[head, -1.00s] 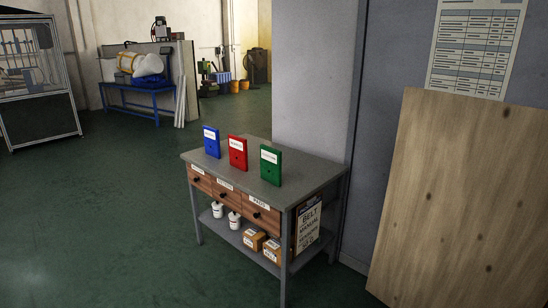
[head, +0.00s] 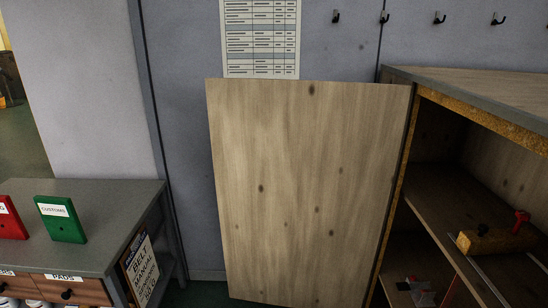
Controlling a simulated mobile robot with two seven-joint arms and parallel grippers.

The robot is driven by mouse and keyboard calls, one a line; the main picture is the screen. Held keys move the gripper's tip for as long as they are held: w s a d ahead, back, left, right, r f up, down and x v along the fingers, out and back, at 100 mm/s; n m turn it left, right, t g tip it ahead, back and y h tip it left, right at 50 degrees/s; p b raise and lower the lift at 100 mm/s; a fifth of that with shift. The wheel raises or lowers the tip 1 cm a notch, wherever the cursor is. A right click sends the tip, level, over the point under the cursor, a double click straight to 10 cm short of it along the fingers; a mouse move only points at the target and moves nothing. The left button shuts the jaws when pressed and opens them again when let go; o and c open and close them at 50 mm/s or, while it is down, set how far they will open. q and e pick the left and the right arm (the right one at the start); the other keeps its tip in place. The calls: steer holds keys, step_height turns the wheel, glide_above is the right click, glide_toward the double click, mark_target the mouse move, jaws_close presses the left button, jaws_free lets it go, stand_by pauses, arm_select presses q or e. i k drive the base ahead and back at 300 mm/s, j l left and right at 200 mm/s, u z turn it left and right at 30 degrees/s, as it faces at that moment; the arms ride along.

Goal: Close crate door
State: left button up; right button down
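The crate door (head: 300,190) is a light wooden panel with dark knots in the middle of the head view. It stands swung open to the left of the wooden crate (head: 470,95), joined along the crate's left front edge. The crate's open front shows shelves inside. A block with a red knob (head: 500,238) and metal rods lie on a shelf. Small red and white items (head: 420,290) lie lower down. Neither of my grippers is in view.
A grey table (head: 105,210) with drawers stands at the left, holding a red box (head: 10,218) and a green box (head: 60,219). A grey wall behind carries a paper chart (head: 261,38) and several hooks (head: 438,18). A narrow gap separates table and door.

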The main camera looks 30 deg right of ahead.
mark_target(304, 170)
steer(key=i+z, duration=0.45)
steer(key=i+j+z, duration=0.1)
steer(key=i+z, duration=0.35)
steer(key=i, duration=0.2)
